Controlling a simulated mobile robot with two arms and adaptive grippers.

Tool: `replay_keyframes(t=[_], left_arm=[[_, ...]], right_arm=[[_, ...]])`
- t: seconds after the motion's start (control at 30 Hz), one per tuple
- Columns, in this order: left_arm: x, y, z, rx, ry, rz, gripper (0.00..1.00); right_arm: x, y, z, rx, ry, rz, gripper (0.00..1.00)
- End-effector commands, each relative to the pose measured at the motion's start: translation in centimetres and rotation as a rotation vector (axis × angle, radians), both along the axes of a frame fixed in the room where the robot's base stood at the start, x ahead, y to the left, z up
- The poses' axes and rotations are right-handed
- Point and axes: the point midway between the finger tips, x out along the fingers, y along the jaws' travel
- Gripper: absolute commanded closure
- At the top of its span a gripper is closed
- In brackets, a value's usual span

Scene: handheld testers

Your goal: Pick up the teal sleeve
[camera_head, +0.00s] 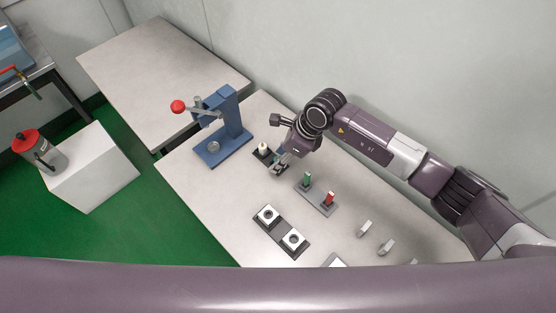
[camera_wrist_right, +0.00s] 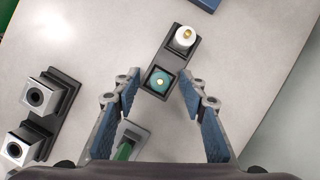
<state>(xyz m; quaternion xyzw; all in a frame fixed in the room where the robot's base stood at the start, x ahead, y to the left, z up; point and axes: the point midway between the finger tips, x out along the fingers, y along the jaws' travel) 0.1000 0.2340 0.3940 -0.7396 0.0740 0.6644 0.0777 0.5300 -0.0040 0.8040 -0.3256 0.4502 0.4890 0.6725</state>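The teal sleeve (camera_wrist_right: 160,82) sits in one square recess of a dark two-place holder (camera_wrist_right: 149,94), with a pale tip at its centre. A white sleeve (camera_wrist_right: 185,37) stands in the holder's other place; it also shows in the head view (camera_head: 263,147). My right gripper (camera_wrist_right: 160,79) is open, with one blue-padded finger on each side of the teal sleeve, apart from it. In the head view my right gripper (camera_head: 278,168) is over the holder and largely hides the teal sleeve. My left gripper is not in view.
A blue lever press (camera_head: 228,128) with a red knob stands at the table's far end. A grey plate with green (camera_head: 307,179) and red (camera_head: 329,198) upright pieces is close to the gripper. A dark base with two white square blocks (camera_head: 267,215) lies nearer. Small grey brackets (camera_head: 365,228) stand at right.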

Motion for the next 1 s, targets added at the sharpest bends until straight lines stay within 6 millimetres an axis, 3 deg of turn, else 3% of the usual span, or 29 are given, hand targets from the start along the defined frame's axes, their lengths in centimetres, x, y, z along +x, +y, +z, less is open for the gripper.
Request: replay_keyframes(t=[0.07,0.37,0.77,1.0], left_arm=[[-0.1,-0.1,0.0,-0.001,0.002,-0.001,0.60],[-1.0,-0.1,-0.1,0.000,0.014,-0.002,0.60],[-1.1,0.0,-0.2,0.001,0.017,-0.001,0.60],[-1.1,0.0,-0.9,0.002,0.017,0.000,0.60]], right_arm=[[0.0,0.0,0.0,0.000,0.000,0.000,0.61],[0.0,0.0,0.0,0.000,0.000,0.000,0.94],[0.1,0.0,0.5,0.000,-0.001,0.001,0.95],[0.2,0.0,3.7,0.000,-0.005,0.001,0.95]])
